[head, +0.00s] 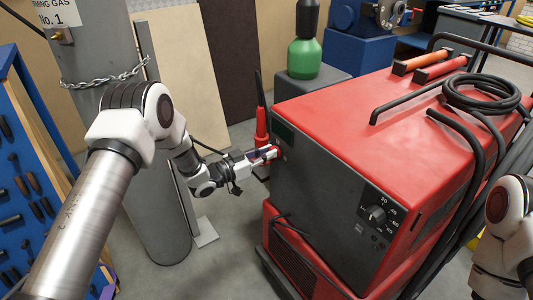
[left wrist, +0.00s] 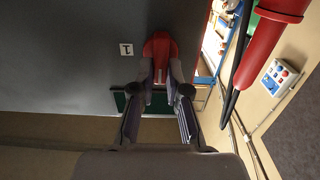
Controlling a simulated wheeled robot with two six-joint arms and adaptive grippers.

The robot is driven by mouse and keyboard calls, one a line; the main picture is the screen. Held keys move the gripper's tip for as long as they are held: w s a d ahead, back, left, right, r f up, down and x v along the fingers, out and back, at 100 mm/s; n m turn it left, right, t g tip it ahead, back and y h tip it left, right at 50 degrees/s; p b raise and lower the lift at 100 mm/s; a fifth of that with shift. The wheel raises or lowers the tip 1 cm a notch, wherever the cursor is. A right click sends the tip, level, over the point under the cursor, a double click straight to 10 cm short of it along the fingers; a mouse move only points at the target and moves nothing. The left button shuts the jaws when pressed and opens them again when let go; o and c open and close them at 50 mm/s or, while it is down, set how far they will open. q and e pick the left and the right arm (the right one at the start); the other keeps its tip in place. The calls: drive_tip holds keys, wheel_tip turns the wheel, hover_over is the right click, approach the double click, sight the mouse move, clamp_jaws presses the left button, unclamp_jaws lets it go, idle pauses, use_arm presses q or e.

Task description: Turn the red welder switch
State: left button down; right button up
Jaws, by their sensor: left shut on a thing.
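The red welder switch (left wrist: 160,48) is on the dark front panel of the welder (head: 325,190), near its upper left corner in the head view. In the left wrist view it shows between my fingers, beside a small white label marked 1 (left wrist: 126,49). My left gripper (head: 266,154) reaches the panel from the left. In the left wrist view my left gripper (left wrist: 160,76) is shut on the red switch, one finger on each side. The fingers hide part of it. My right arm shows at the right edge of the head view, its gripper out of frame.
A grey gas cylinder (head: 160,215) with a chain stands left of the welder. A red torch-like object (head: 261,125) stands just behind my left gripper. Coiled black cable (head: 480,92) lies on the welder top.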

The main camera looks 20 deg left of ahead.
use_arm(q)
drive_tip(key=shift+m, duration=0.3)
drive_tip(key=shift+s+d+f+m+b, duration=0.2)
drive_tip(key=shift+m+b, duration=1)
drive_tip(key=shift+m, duration=1.65)
drive_tip(key=shift+s+d+f+m+b, duration=0.2)
drive_tip(key=shift+m+b, duration=0.95)
drive_tip(key=shift+m, duration=1.75)
drive_tip(key=shift+d+f+m+b, duration=0.1)
drive_tip(key=shift+f+m+b, duration=0.15)
drive_tip(key=shift+m+b, duration=1.8)
drive_tip(key=shift+m+p, duration=0.8)
drive_tip(key=shift+m, duration=0.2)
drive_tip(key=c, duration=1.2)
unclamp_jaws()
drive_tip(key=shift+o, duration=0.2)
